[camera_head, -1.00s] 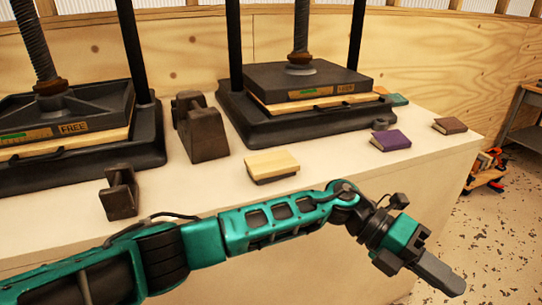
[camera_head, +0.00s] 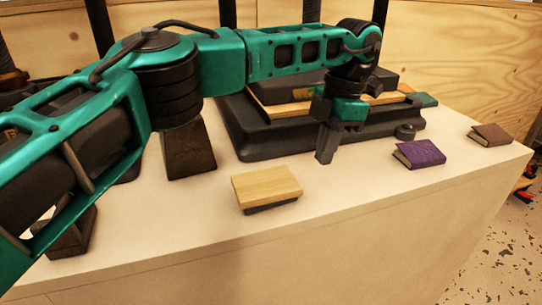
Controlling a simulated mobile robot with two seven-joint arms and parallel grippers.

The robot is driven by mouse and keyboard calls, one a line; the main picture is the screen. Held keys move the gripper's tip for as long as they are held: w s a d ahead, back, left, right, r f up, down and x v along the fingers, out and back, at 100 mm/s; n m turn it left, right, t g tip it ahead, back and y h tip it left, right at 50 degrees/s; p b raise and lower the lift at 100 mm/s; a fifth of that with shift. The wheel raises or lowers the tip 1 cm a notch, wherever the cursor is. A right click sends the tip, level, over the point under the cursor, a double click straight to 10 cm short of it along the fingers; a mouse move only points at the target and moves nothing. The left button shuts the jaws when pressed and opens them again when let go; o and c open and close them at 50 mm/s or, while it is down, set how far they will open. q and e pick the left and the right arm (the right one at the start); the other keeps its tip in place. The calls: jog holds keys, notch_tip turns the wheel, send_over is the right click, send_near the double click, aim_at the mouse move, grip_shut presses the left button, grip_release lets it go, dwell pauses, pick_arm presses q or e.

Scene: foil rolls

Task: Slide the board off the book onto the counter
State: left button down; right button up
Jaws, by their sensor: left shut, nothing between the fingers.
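A light wooden board (camera_head: 266,186) lies on top of a dark book (camera_head: 272,208) on the white counter (camera_head: 330,215), near its front edge. Only the book's dark lower edge shows under the board. My left gripper (camera_head: 325,158) is shut and empty. My right gripper is not in view.
A black press (camera_head: 262,140) stands behind the board, partly hidden by my left arm. A purple book (camera_head: 419,153) and a brown book (camera_head: 491,135) lie to the right. A dark iron block (camera_head: 188,153) stands to the left. The counter's front is clear.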

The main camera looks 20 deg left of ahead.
aim_at(262, 184)
pick_arm(q)
jog(key=shift+s+a, duration=0.4)
jog(key=shift+s, duration=0.05)
jog(key=s+a, duration=0.2)
jog(key=a, duration=0.1)
jog(key=s+a+b, duration=0.1)
jog(key=s+a, duration=0.1)
jog(key=a, duration=0.1)
jog(key=s+a+b, duration=0.1)
jog(key=s+a, duration=0.2)
jog(key=shift+d+f, duration=0.15)
jog(key=shift+f, duration=0.65)
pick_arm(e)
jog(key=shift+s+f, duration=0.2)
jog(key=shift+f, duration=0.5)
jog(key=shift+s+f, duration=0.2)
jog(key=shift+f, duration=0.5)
pick_arm(q)
jog(key=shift+f, duration=0.1)
